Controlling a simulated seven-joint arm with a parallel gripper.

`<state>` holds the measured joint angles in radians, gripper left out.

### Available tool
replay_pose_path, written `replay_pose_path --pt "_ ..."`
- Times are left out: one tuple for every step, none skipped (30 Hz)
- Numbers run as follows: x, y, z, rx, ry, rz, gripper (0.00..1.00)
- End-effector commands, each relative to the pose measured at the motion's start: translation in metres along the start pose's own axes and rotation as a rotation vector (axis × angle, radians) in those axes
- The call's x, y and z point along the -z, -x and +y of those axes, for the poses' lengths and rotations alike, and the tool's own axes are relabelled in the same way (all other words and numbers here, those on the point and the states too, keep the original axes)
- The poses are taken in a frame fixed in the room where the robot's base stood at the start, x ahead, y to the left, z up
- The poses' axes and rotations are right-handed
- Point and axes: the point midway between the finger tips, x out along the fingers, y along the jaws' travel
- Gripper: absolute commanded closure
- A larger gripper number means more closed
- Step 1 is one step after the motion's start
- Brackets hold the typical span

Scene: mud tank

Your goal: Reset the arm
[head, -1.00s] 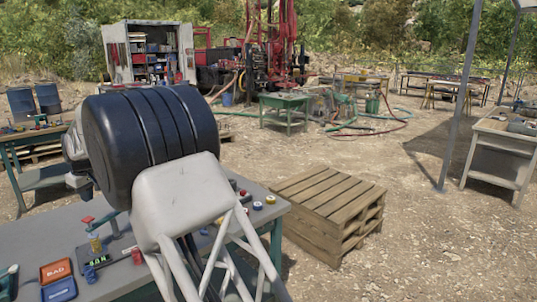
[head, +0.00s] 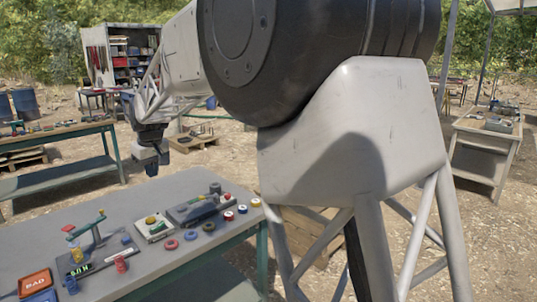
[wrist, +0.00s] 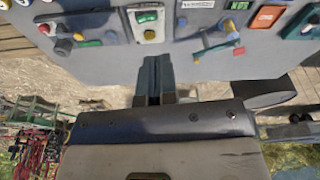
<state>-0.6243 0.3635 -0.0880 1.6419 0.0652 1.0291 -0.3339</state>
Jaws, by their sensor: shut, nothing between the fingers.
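My gripper (head: 150,168) hangs from the dark wrist at the end of my white arm, at left centre in the head view. It is small there, beyond the far edge of the grey-topped workbench (head: 150,192). In the wrist view my gripper's fingers (wrist: 153,72) are together, with nothing between them, pointing towards the bench edge. My large black joint and white lattice link fill the middle and right of the head view and hide part of the yard.
The bench holds a red-handled device (head: 95,238), an orange box (head: 35,282), a device with a yellow button (head: 153,227) and several coloured rings. Another bench (head: 60,137) stands at left and a third (head: 490,135) at right. A pallet stack (head: 310,225) is partly hidden behind my arm.

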Motion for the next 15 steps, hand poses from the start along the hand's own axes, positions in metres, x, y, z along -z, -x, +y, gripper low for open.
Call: replay_pose_path --pt "-0.015 0.009 0.009 -0.005 -0.02 0.001 1.0" --pt "-0.023 0.013 0.013 -0.007 -0.03 0.001 1.0" --pt "-0.034 0.018 0.019 -0.011 -0.046 0.002 1.0" --pt "-0.043 0.022 0.023 -0.013 -0.058 0.001 1.0" --pt "-0.051 0.026 0.026 -0.015 -0.069 0.002 1.0" --pt "-0.062 0.03 0.031 -0.018 -0.084 0.001 1.0" --pt "-0.071 0.034 0.035 -0.021 -0.095 0.002 1.0" --pt "-0.079 0.038 0.038 -0.023 -0.106 0.002 1.0" --pt "-0.09 0.042 0.042 -0.026 -0.12 0.001 1.0" --pt "-0.099 0.046 0.045 -0.029 -0.132 0.002 1.0" --pt "-0.108 0.049 0.049 -0.031 -0.144 0.002 1.0" --pt "-0.119 0.053 0.052 -0.034 -0.159 0.003 1.0" --pt "-0.128 0.056 0.055 -0.037 -0.17 0.003 1.0" --pt "-0.136 0.059 0.058 -0.039 -0.181 0.003 1.0" --pt "-0.148 0.064 0.061 -0.043 -0.196 0.004 1.0"
